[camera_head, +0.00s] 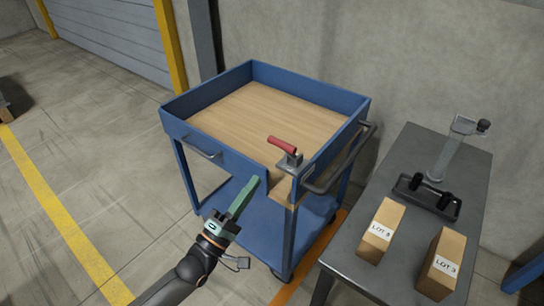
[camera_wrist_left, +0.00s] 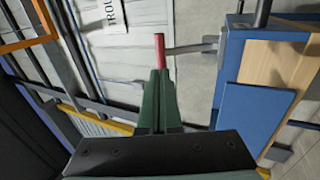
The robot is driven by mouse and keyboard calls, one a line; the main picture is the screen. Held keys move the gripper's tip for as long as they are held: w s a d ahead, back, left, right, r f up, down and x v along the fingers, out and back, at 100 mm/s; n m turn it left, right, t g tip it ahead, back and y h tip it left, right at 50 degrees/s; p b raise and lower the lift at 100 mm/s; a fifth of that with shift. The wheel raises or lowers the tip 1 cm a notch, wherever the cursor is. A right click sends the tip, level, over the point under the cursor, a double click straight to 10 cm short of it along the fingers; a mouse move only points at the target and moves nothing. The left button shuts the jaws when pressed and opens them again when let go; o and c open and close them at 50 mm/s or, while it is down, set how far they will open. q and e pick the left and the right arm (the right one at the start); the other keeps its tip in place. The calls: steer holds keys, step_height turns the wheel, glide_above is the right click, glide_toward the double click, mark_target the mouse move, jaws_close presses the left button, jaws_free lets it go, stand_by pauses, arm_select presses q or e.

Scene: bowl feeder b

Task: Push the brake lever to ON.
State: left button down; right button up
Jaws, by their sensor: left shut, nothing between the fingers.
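The brake lever (camera_head: 282,144) has a red grip on a grey mount at the near right corner of the blue cart (camera_head: 215,163). The grip slants up to the left in the head view. No ON mark is readable. My left gripper (camera_head: 253,181) has green fingers, shut and empty, in front of the cart's near side. In the head view its tips are below and left of the lever, apart from it. In the left wrist view the red grip (camera_wrist_left: 160,48) shows straight beyond the fingertips (camera_wrist_left: 160,72); contact cannot be told there. My right gripper is out of view.
The cart has raised blue walls, a wooden top (camera_head: 265,115) and a grey push handle (camera_head: 345,165) close right of the lever. A grey table (camera_head: 340,258) at right bears two cardboard boxes (camera_head: 381,231) and a stand (camera_head: 440,165). Floor left of the cart is clear.

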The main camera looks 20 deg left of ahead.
mark_target(280, 147)
arm_select(q)
steer(key=x, duration=0.6)
steer(key=shift+w+d+r, duration=0.1)
steer(key=shift+w+r, duration=0.1)
steer(key=shift+w, duration=0.05)
steer(key=shift+x, duration=0.85)
steer(key=shift+p, duration=0.3)
